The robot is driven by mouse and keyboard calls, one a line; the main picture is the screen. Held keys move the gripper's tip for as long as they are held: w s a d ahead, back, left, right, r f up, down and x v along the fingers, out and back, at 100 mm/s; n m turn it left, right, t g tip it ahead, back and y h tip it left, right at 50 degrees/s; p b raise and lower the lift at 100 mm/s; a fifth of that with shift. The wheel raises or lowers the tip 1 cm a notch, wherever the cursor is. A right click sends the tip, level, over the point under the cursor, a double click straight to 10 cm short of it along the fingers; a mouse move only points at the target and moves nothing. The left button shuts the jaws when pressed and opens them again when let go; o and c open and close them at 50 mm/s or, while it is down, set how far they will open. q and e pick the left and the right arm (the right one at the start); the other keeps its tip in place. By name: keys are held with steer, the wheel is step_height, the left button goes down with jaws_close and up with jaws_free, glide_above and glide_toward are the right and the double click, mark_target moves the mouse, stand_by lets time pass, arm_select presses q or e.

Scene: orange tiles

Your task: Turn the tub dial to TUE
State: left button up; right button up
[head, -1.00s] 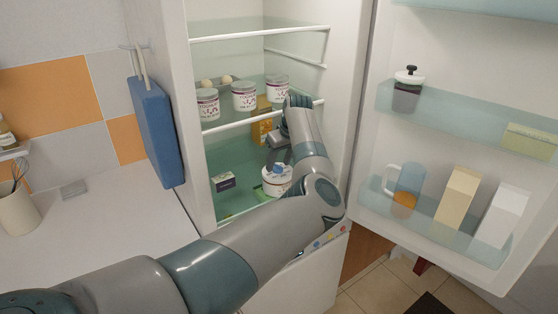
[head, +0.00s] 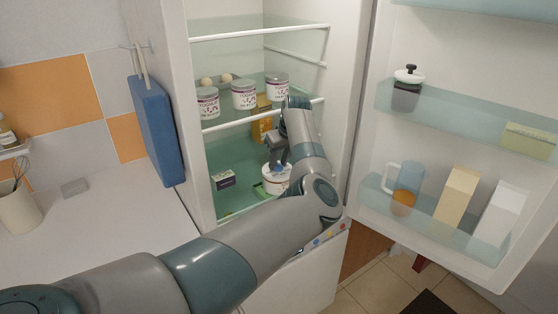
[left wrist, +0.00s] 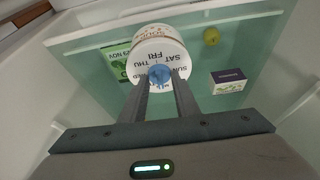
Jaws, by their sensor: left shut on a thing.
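The tub (head: 276,180) is white with a dark red band and stands on the lower glass shelf inside the open fridge. In the left wrist view the tub (left wrist: 146,36) shows its white lid with day names around it; SUN, THU, FRI-like letters and SAT can be partly read. A blue dial knob (left wrist: 159,75) sits on the lid. My left gripper (left wrist: 160,84) is shut on the blue knob from above. It also shows in the head view (head: 277,160), over the tub. The knob's pointer direction cannot be made out. My right gripper is not in view.
A small dark box (head: 223,179) stands left of the tub, and a yellow-orange carton (head: 262,128) behind it. Several yogurt cups (head: 243,95) stand on the shelf above. The open door (head: 375,150) is at the right, with a jug and cartons on its racks.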

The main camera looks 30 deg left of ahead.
arm_select(q)
steer(key=m+p, duration=0.2)
steer(key=m+t+h+p, duration=0.1)
steer(key=m+p, duration=0.1)
steer(key=p, duration=0.1)
steer(key=m+t+p, duration=0.1)
steer(key=m+p, duration=0.1)
steer(key=shift+s+a+r+p, duration=0.2)
steer(key=shift+a+r+p, duration=0.1)
steer(key=shift+p, duration=0.1)
steer(key=shift+d+f+m+h+p, duration=0.1)
steer(key=shift+f+m+h+p, duration=0.1)
steer(key=shift+m+h+p, duration=0.65)
steer(key=shift+m+y, duration=0.25)
steer(key=shift+m, duration=0.2)
steer(key=o, duration=1)
steer(key=shift+r, duration=0.1)
steer(key=shift+s+b+v, duration=0.15)
steer(key=shift+b+v, duration=1.25)
steer(key=shift+v, duration=2.9)
steer(key=shift+s+b+v, duration=0.15)
steer(key=shift+b+v, duration=1.25)
steer(key=shift+v, duration=2.85)
